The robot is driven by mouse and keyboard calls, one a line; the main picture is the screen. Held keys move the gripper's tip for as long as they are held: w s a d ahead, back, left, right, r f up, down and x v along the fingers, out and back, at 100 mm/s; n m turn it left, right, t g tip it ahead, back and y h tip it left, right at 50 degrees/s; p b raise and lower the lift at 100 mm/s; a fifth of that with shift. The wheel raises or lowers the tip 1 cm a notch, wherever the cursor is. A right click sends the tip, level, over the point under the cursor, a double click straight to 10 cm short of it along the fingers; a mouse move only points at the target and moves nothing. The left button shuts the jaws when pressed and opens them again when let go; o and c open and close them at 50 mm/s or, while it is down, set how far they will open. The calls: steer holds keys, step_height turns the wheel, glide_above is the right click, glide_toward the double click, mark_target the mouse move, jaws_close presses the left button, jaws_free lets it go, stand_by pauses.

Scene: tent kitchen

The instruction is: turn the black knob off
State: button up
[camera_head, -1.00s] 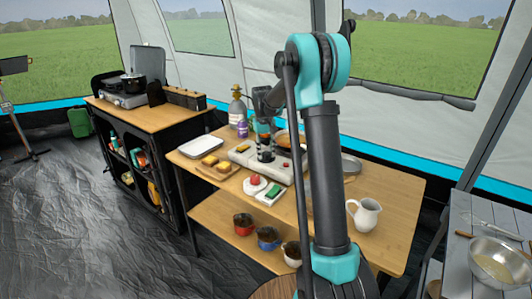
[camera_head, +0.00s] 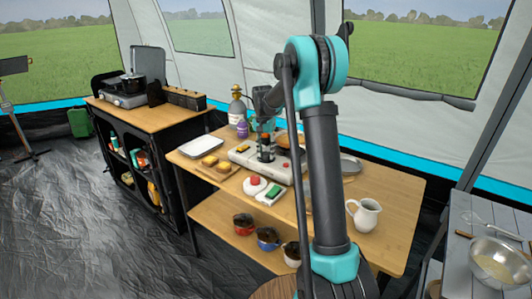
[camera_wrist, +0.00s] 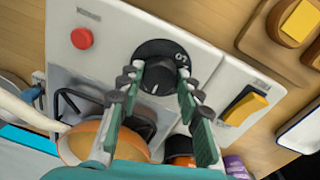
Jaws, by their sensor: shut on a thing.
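The black knob (camera_wrist: 168,58) sits on the light panel of the stove (camera_wrist: 207,62). It is round, with white marks on its upper right and a short white line near its lower edge. My gripper (camera_wrist: 157,80) points at the knob, with one finger on each side of its raised middle, and is shut on it. The fingers hide part of the knob. In the head view my gripper (camera_head: 265,153) reaches down onto the stove (camera_head: 244,158) on the wooden table; the knob is too small and covered to make out there.
A red button (camera_wrist: 82,38) and a yellow switch (camera_wrist: 246,105) flank the knob. An orange-brown pan (camera_wrist: 85,145) is close below the left finger. A board with yellow food (camera_head: 217,168), a white tray (camera_head: 201,146) and a white jug (camera_head: 364,214) stand on the table.

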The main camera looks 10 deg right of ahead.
mark_target(264, 153)
stand_by(0.5)
steer(key=o, duration=1.2)
steer(key=shift+c, duration=0.2)
step_height(264, 153, up, 12)
steer(key=shift+w+a, duration=0.2)
steer(key=shift+a, duration=0.1)
